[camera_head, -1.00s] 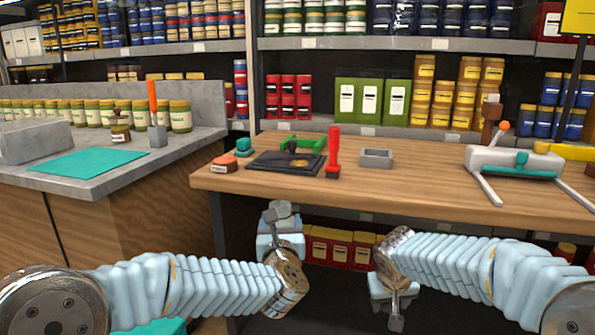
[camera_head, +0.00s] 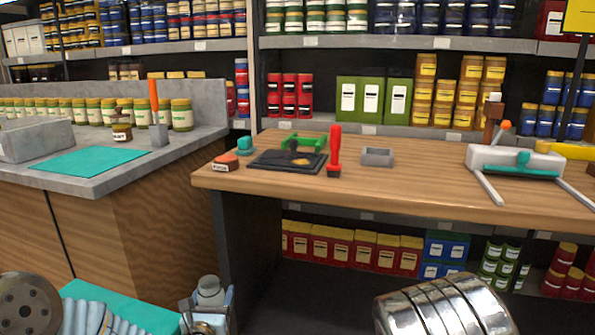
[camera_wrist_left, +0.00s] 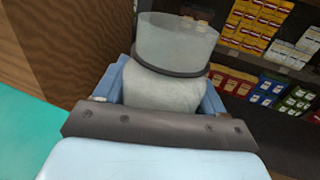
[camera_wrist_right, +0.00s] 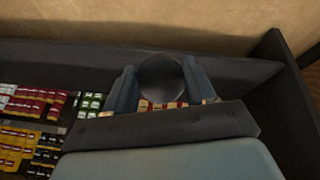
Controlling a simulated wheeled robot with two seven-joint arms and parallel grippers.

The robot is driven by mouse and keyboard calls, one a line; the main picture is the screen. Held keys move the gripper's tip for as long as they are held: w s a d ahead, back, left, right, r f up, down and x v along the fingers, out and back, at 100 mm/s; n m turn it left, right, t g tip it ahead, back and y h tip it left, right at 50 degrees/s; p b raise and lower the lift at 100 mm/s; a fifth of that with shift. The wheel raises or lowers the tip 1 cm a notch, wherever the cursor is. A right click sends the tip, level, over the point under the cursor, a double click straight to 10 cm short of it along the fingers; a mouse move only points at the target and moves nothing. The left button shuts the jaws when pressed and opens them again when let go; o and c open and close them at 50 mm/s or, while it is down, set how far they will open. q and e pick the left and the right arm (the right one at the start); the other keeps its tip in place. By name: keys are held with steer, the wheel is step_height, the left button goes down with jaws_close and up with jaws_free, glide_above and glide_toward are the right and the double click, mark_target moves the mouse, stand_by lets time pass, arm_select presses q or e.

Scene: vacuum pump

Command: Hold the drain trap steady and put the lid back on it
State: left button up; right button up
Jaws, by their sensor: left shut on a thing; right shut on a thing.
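The drain trap (camera_head: 209,289) is in my left gripper (camera_head: 208,308), low in the head view, beside the left counter. In the left wrist view the trap (camera_wrist_left: 172,45) has a clear cup, a dark ring and a whitish body, and the fingers (camera_wrist_left: 163,90) are shut around that body. Its top end looks uncovered. My right gripper (camera_wrist_right: 164,88) shows only in the right wrist view, shut on a dark round piece (camera_wrist_right: 162,77) that looks like the lid. The two grippers are well apart.
The wooden bench (camera_head: 400,190) holds a dark mat (camera_head: 270,162), a red-handled tool (camera_head: 334,150), a grey tray (camera_head: 377,157) and a white device (camera_head: 515,160). A teal mat (camera_head: 88,161) lies on the left counter. Shelves of jars stand behind. The space before the bench is free.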

arm_select(q)
steer(key=s+d+f+m+g+h, duration=0.2)
steer(key=s+d+f+m+h, duration=0.2)
steer(key=d+f, duration=0.3)
steer(key=s+d+f+m+g+h, duration=0.2)
steer(key=s+d+f+m+h, duration=0.2)
steer(key=d+f+h, duration=0.3)
steer(key=shift+d+f+h, duration=0.15)
steer(key=shift+d+h, duration=0.15)
steer(key=shift+d, duration=0.6)
steer(key=shift+s, duration=0.1)
arm_select(e)
steer(key=w+a+r+m+g+y, duration=0.2)
steer(key=a+r+m, duration=0.4)
steer(key=a, duration=0.7)
steer(key=w+a+r+m+g+y, duration=0.2)
steer(key=a+r+m+g+y, duration=0.1)
steer(key=a+r, duration=0.6)
steer(key=a+m+g, duration=0.1)
steer(key=a+m, duration=0.1)
steer(key=a, duration=0.2)
steer(key=shift+w+r+m+y, duration=0.3)
steer(key=shift+r+m+y, duration=0.05)
steer(key=shift+m+y, duration=0.05)
steer(key=shift+f, duration=0.1)
